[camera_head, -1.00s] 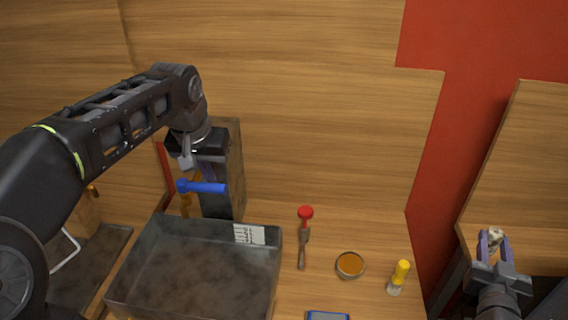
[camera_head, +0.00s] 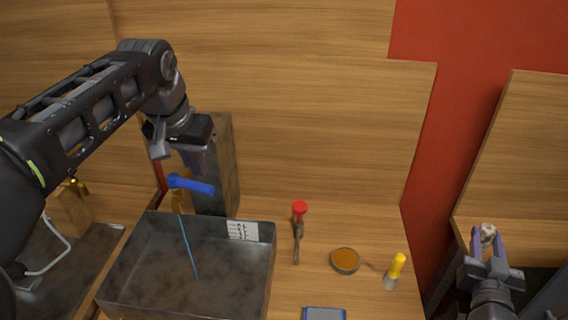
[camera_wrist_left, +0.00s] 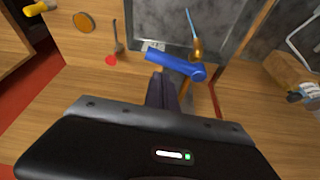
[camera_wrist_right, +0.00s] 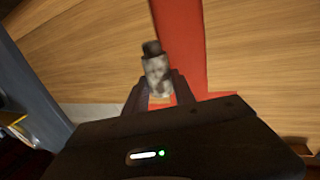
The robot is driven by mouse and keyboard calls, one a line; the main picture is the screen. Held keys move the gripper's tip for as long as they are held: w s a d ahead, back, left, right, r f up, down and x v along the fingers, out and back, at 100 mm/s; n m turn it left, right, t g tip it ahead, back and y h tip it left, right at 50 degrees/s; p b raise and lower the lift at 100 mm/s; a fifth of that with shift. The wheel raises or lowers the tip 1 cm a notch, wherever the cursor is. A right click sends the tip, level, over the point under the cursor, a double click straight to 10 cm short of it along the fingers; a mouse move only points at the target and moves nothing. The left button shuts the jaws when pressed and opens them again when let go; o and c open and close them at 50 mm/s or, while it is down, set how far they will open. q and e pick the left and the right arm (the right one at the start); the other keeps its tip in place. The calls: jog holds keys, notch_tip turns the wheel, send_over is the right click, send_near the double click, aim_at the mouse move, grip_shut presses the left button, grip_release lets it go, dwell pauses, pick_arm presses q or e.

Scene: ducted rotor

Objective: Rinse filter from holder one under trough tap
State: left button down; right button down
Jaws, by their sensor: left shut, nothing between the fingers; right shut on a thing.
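The tap has a blue lever (camera_head: 192,184) and a brass spout, and a thin stream of water (camera_head: 189,247) falls from it into the dark metal trough (camera_head: 272,262). My left gripper (camera_head: 203,178) is shut and empty, right beside the blue lever; the left wrist view shows the lever (camera_wrist_left: 172,66) just beyond its fingertips (camera_wrist_left: 160,78). My right gripper (camera_head: 487,240) is shut on a mottled grey-white filter (camera_head: 488,233), far to the right of the trough. The right wrist view shows the filter (camera_wrist_right: 157,76) upright between the fingers, with a dark end on top.
A red-handled tool (camera_head: 299,215), a round dish of amber stuff (camera_head: 345,260), a yellow-handled tool (camera_head: 396,267) and a blue-edged device (camera_head: 324,314) lie right of the trough. A dark post (camera_head: 226,165) stands behind the tap. Another basin is at the left.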

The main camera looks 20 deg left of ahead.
pick_arm(q)
jog(key=v, duration=0.4)
jog(key=shift+r, duration=0.1)
jog(key=p+v, duration=0.4)
jog(key=v, duration=0.1)
